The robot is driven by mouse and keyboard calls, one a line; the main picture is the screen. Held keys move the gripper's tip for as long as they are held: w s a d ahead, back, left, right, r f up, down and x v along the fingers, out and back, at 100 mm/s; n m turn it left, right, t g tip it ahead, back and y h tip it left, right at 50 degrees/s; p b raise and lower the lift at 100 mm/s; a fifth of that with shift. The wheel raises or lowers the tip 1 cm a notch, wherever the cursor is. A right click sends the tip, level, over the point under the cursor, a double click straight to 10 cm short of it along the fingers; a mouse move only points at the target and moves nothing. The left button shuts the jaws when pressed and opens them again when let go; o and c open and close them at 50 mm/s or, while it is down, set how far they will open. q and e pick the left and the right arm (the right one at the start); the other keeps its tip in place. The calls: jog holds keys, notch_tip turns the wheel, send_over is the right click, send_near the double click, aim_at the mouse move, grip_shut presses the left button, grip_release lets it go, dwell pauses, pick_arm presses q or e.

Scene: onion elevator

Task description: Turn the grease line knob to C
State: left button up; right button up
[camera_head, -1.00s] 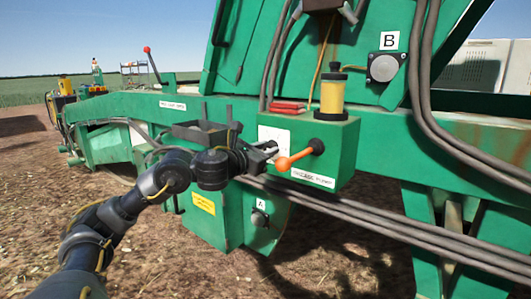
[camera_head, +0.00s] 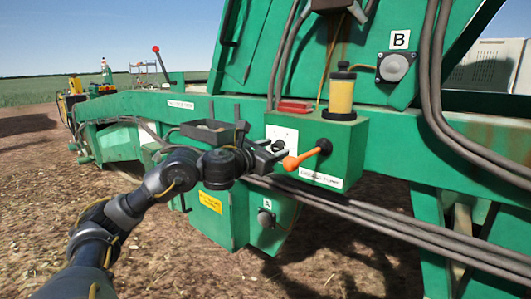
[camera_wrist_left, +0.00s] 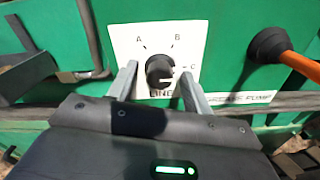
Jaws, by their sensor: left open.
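The grease line knob (camera_wrist_left: 160,70) is a round black knob on a white plate (camera_wrist_left: 140,30) marked A, B and C. My left gripper (camera_wrist_left: 159,84) is open, with one finger on each side of the knob and visible gaps between. In the head view my left gripper (camera_head: 279,150) is at the front of the green box, by the white plate (camera_head: 282,135). The knob is hard to make out there. My right gripper is not in view.
An orange-handled lever (camera_head: 303,158) sticks out of the green box (camera_head: 345,150) just right of my gripper; it also shows in the left wrist view (camera_wrist_left: 285,52). A yellow reservoir (camera_head: 341,95) stands on top. Dark hoses (camera_head: 350,211) run below the box.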

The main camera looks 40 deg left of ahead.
pick_arm(q)
jog(key=s+b, duration=0.4)
jog(key=s, duration=0.6)
jog(key=shift+s, duration=0.25)
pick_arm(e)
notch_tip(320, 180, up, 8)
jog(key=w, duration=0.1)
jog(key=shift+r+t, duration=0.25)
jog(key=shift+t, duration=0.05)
pick_arm(q)
jog(key=shift+d, duration=0.1)
